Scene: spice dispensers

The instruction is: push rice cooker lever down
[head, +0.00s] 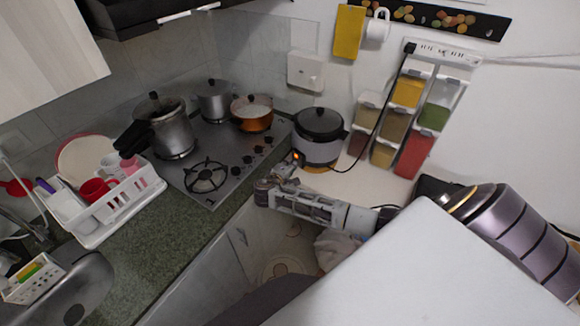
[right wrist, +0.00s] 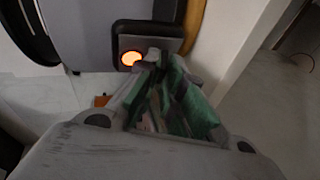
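The rice cooker (head: 319,137) is grey with a dark lid and stands on the white counter right of the stove. A small orange light glows on its front. In the right wrist view, the cooker's dark-framed switch panel (right wrist: 148,38) holds the lit orange light (right wrist: 131,58). My right gripper (head: 284,169) is at the cooker's lower front, close to the light. In the right wrist view, its fingertips (right wrist: 164,57) are together at the panel's lower edge and hide part of it. Contact and the lever itself cannot be made out. My left gripper is not in view.
The gas stove (head: 222,160) with several pots is left of the cooker. Spice dispensers (head: 408,115) hang on the wall to the right. A power cord (head: 386,98) runs from the wall strip towards the cooker. A dish rack (head: 105,205) stands at the left.

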